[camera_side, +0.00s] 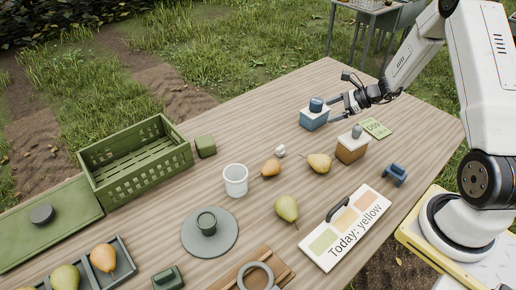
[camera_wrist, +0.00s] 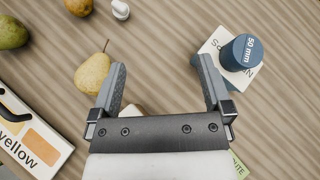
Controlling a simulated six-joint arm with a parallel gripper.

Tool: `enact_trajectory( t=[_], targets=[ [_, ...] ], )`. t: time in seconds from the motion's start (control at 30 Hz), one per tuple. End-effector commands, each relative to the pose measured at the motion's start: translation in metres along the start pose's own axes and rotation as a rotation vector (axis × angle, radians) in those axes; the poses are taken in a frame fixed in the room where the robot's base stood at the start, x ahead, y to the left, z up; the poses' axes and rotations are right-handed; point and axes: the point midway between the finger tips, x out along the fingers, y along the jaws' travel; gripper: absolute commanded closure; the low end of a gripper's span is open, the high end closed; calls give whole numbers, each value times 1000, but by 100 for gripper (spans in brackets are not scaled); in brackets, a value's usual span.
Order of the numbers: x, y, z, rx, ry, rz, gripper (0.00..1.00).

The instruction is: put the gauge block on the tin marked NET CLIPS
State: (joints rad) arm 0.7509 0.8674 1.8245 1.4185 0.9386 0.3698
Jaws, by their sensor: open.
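A blue round block marked "50 mm" (camera_wrist: 241,53), which looks like the gauge block, stands upright on the white top of a blue tin (camera_wrist: 213,45). Its label is partly covered, showing "S" and "AN". In the side view the block (camera_side: 316,103) sits on the blue tin (camera_side: 313,121). An ochre tin with a white top and grey knob (camera_side: 351,151) stands to its right; no NET CLIPS lettering is legible. My gripper (camera_wrist: 160,65) is open and empty above the table. In the side view my gripper (camera_side: 337,108) is just right of the blue tin.
A yellow pear (camera_side: 319,163), green pear (camera_side: 287,208), orange pear (camera_side: 271,168) and white cup (camera_side: 236,181) lie left of the tins. A green card (camera_side: 376,128), a blue holder (camera_side: 396,174) and a "Today: yellow" board (camera_side: 345,228) are nearby. A green crate (camera_side: 135,160) stands far left.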

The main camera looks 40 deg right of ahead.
Motion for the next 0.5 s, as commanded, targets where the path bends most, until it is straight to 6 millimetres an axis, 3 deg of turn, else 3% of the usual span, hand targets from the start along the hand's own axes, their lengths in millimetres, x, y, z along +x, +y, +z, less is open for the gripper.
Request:
enact_trajectory(
  t=[0.03,0.2,0.5],
  targets=[
    [4,17,16,-88,36,65,0],
    [9,72,48,-396,155,269,0],
    [-7,153,83,-1004,309,573,0]
  ],
)
